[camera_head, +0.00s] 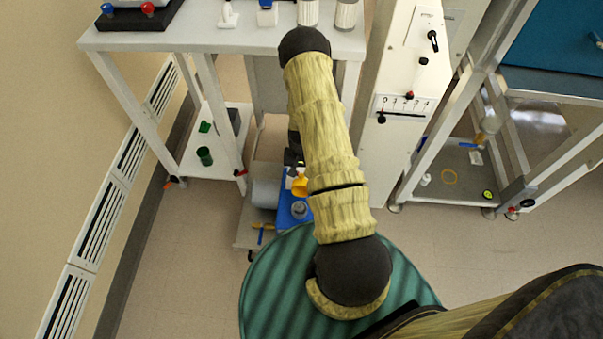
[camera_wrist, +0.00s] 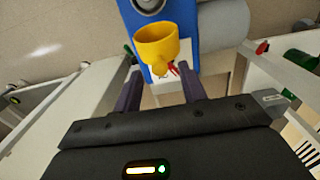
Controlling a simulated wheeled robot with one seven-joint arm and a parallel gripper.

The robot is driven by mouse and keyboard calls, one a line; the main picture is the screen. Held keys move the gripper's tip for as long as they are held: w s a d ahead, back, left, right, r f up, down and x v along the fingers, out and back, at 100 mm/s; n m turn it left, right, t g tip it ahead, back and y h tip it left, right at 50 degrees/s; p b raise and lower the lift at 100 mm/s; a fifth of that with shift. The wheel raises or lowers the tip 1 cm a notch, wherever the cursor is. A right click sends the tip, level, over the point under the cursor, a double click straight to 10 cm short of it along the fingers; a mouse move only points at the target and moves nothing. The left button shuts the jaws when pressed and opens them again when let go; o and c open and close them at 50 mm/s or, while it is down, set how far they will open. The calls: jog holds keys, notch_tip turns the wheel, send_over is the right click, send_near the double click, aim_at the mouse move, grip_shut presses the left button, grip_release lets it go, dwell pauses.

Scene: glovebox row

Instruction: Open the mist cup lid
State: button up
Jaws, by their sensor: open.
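A yellow cup-shaped piece (camera_wrist: 157,45) with a hollow top, a small knob and a red bit at its lower side sits at a blue unit (camera_wrist: 190,14). It also shows in the head view (camera_head: 300,187), left of my arm. I cannot tell whether this piece is the mist cup lid or the cup. A grey round fitting (camera_head: 299,210) lies on the blue unit beside it. My gripper (camera_wrist: 161,88) is open and empty. Its fingers point at the yellow piece, with the knob just ahead of and between the fingertips. Contact is not visible. In the head view my arm hides part of this area.
A white bench (camera_head: 225,40) with a lower shelf is behind, and a white column with a numbered slider (camera_head: 403,105) is to the right. Floor is clear at the left.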

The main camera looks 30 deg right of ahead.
jog(key=shift+f, duration=0.75)
grip_shut()
